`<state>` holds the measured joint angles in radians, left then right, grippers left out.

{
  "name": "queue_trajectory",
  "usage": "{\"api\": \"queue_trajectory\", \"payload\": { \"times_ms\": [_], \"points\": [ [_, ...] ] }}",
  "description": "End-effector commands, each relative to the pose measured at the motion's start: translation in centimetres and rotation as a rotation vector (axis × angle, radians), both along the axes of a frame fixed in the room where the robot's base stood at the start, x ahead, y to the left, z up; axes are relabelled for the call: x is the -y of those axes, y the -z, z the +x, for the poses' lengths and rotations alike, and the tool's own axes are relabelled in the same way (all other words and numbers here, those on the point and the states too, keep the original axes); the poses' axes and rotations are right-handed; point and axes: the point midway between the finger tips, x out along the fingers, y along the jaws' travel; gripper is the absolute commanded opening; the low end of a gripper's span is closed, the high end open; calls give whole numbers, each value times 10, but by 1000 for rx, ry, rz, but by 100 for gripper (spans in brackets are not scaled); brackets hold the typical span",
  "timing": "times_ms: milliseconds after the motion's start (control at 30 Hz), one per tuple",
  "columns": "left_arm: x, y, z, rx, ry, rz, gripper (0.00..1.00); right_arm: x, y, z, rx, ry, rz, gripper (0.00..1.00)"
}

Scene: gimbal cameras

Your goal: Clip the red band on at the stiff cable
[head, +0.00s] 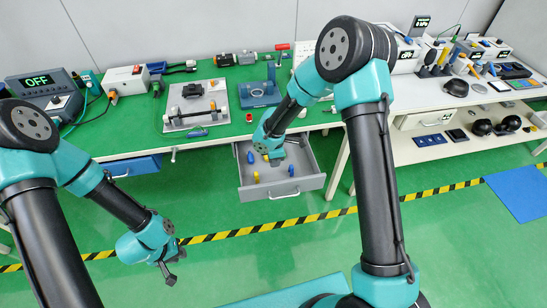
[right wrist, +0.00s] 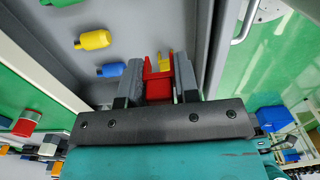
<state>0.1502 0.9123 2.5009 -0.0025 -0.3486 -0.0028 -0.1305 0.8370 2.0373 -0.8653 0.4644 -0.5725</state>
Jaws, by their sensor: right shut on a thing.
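My right gripper (right wrist: 158,72) is shut on a red, U-shaped piece, which looks like the red band (right wrist: 157,82). In the head view this gripper (head: 274,157) is down at the open grey drawer (head: 272,190), and the band cannot be made out there. A thin yellow piece (right wrist: 164,60) shows just beyond the red one; I cannot tell if they touch. My left gripper (head: 172,272) hangs over the green floor, empty as far as I see; its jaw opening is unclear. Several cables lie on the bench at the left (head: 98,108); I cannot tell which is the stiff one.
The drawer also holds yellow and blue pieces (right wrist: 92,40) (right wrist: 110,70). A red-topped part (right wrist: 26,124) stands near the drawer's edge.

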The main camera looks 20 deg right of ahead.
Motion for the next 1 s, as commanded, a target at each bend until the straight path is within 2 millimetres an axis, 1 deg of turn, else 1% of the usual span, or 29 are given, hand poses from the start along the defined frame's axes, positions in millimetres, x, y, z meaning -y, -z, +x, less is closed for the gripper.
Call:
{"api": "queue_trajectory", "payload": {
  "times_ms": [167, 500, 800, 900, 1000],
  "points": [
    [0, 0, 0, 0, 0, 0, 23, -13, 4, 13, 3, 208, -4, 6],
    [0, 0, 0, 0, 0, 0, 23, -49, 12, 46, 9, 801, -4, 6],
    [0, 0, 0, 0, 0, 0, 23, -83, 20, 68, 5, 1308, 0, 6],
    [0, 0, 0, 0, 0, 0, 23, -91, 21, 73, 2, 1425, 2, 6],
    [0, 0, 0, 0, 0, 0, 23, -96, 22, 75, 1, 1494, 2, 6]
  ]
}}
